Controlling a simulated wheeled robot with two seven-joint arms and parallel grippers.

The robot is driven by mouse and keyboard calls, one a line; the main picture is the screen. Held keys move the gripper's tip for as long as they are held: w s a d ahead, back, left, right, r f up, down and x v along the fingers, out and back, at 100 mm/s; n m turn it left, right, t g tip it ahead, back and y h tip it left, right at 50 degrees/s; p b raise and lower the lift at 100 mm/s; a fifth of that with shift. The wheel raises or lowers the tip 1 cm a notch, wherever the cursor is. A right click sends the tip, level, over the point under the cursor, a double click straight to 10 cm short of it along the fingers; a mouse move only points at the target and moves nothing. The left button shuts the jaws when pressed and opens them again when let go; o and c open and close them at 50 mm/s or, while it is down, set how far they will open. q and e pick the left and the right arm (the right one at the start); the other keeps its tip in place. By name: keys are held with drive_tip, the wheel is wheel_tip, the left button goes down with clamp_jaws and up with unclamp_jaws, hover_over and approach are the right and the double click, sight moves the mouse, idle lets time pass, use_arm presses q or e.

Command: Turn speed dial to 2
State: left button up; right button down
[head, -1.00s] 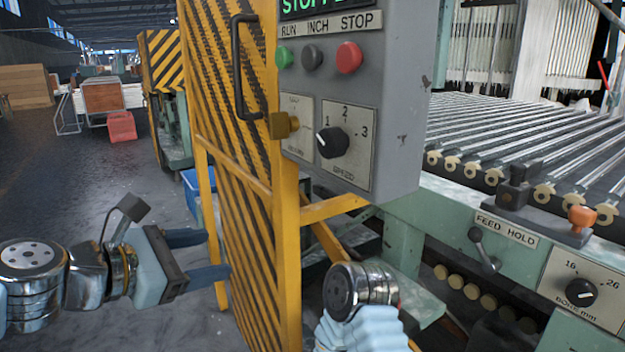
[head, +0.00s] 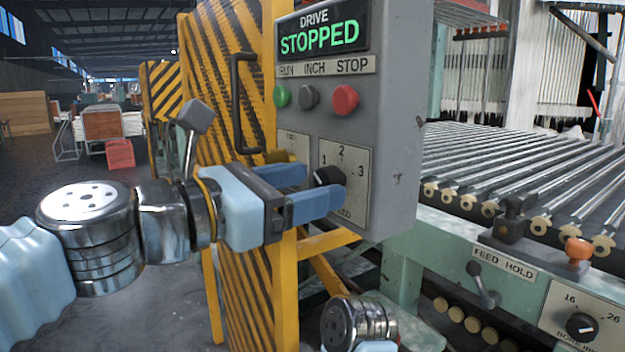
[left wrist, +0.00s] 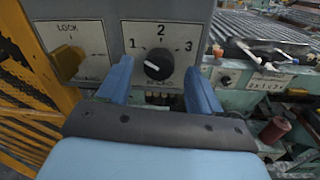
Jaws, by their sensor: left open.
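The speed dial (head: 329,175) is a round black knob on a pale plate marked 1, 2 and 3, on the grey control box (head: 397,120). In the left wrist view the dial (left wrist: 158,66) has its white mark pointing left and slightly up, toward the 1. My left gripper (head: 324,188) is open in front of the plate. In the wrist view its blue fingers stand on either side of the knob, with a gap to each. The near finger hides the lower part of the plate in the head view. My right gripper is out of view.
The box also carries a green button (head: 281,97), a grey button (head: 308,97), a red button (head: 345,100) and a display (head: 320,38) reading STOPPED. A brass lock knob (left wrist: 68,62) is left of the dial. A yellow striped guard (head: 212,60) stands close behind the arm.

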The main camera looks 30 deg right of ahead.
use_arm(q)
drive_tip(key=shift+w+d, duration=0.1)
drive_tip(key=shift+d, duration=0.65)
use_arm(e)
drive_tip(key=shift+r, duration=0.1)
use_arm(q)
drive_tip(key=c, duration=1.1)
drive_tip(key=shift+o, duration=0.2)
